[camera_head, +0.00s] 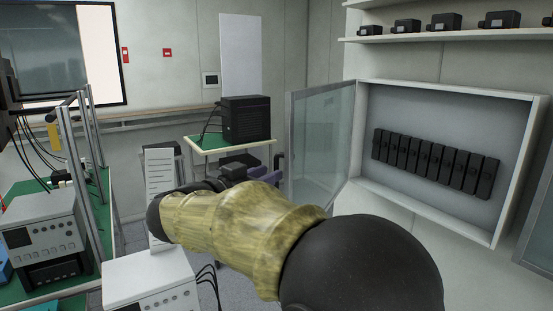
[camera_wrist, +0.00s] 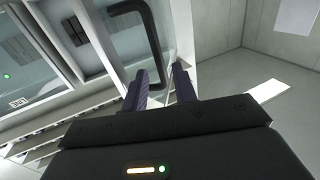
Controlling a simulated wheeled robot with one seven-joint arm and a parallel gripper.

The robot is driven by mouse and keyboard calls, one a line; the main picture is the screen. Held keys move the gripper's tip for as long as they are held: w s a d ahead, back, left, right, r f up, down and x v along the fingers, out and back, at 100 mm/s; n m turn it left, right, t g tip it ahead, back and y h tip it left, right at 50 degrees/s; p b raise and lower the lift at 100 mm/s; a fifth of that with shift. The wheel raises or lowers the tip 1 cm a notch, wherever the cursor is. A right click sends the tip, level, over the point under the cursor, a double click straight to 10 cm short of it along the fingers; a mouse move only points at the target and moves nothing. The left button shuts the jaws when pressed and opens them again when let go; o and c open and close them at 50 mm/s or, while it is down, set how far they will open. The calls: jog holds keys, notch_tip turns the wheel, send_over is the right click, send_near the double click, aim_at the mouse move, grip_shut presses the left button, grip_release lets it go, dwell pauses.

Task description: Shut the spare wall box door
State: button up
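A white wall box (camera_head: 440,92) with a row of black units hangs on the right wall. Its grey-framed glass door (camera_head: 322,140) stands open at the box's left side. My gripper (camera_head: 280,160) is beside this door's left edge, mostly hidden behind my arm in the head view. In the wrist view, my gripper (camera_wrist: 160,88) has its two purple fingers apart. A black bar handle (camera_wrist: 152,40) on a glass panel reaches down between the fingertips; I cannot tell whether they touch it.
Another glass panel (camera_head: 538,225) shows at the right edge. A shelf (camera_head: 450,35) with several black devices is above the box. A small table (camera_head: 205,150) with a black unit (camera_head: 246,118) stands behind my arm. A bench with instruments (camera_head: 42,235) is at the left.

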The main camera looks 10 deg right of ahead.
jog(key=p+x, duration=0.1)
jog(key=x, duration=0.3)
jog(key=shift+d+p, duration=0.1)
jog(key=shift+p, duration=0.2)
grip_shut()
jog(key=shift+w+f+b, duration=0.1)
jog(key=shift+f+b, duration=0.1)
jog(key=shift+b, duration=0.3)
